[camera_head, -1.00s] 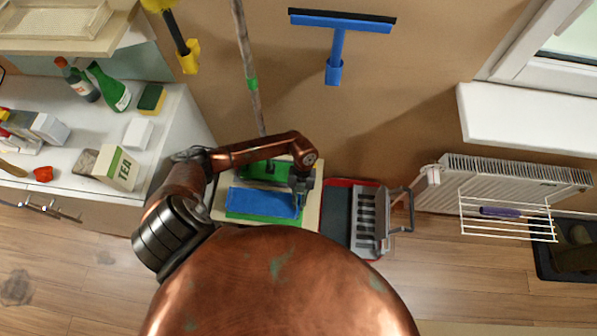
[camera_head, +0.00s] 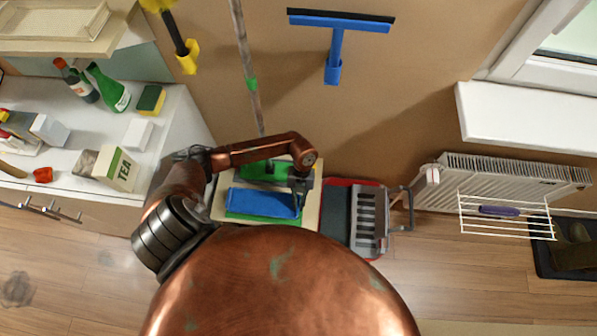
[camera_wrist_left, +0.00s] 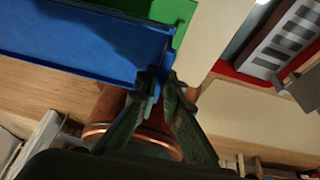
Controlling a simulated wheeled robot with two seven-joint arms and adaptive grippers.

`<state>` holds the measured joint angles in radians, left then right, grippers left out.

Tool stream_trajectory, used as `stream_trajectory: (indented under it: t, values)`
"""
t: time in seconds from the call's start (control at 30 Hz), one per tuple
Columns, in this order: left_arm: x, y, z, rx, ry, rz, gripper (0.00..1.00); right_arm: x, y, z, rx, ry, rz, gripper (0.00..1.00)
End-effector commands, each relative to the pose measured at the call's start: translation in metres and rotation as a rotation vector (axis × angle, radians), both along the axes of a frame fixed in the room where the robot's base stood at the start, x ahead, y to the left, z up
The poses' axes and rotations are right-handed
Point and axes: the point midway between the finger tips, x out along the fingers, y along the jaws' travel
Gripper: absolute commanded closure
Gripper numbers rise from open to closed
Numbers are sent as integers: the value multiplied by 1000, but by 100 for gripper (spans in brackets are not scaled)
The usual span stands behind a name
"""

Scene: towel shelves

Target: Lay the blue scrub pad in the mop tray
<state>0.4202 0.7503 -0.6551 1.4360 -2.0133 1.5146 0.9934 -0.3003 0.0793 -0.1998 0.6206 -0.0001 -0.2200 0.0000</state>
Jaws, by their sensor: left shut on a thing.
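A red-rimmed container (camera_head: 338,183) with a dark section and a grey slotted part stands just right of the cream surface. I cannot tell for sure which piece is the mop tray. My right gripper is not in view.
Another green piece (camera_head: 262,171) lies behind the blue pad. A mop handle (camera_head: 246,70) leans on the wall behind. A white counter (camera_head: 165,150) with bottles and boxes is at left; a radiator (camera_head: 510,182) with a wire rack (camera_head: 508,226) is at right.

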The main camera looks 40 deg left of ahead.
Motion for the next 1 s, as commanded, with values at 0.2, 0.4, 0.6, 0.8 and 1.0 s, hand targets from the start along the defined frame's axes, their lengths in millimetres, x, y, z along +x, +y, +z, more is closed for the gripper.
stream_trajectory:
  t: [0.2, 0.4, 0.6, 0.8, 1.0]
  values:
    - [0, 0, -7, -1, 1, 0, 100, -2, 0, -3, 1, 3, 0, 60]
    - [0, 0, -13, 0, 1, 0, 100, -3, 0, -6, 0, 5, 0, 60]
    - [0, 0, -19, 0, 1, 0, 100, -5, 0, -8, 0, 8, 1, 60]
    - [0, 0, -24, -1, 1, 0, 100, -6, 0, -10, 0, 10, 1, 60]
    - [0, 0, -29, -1, 1, 0, 100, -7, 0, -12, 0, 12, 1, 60]
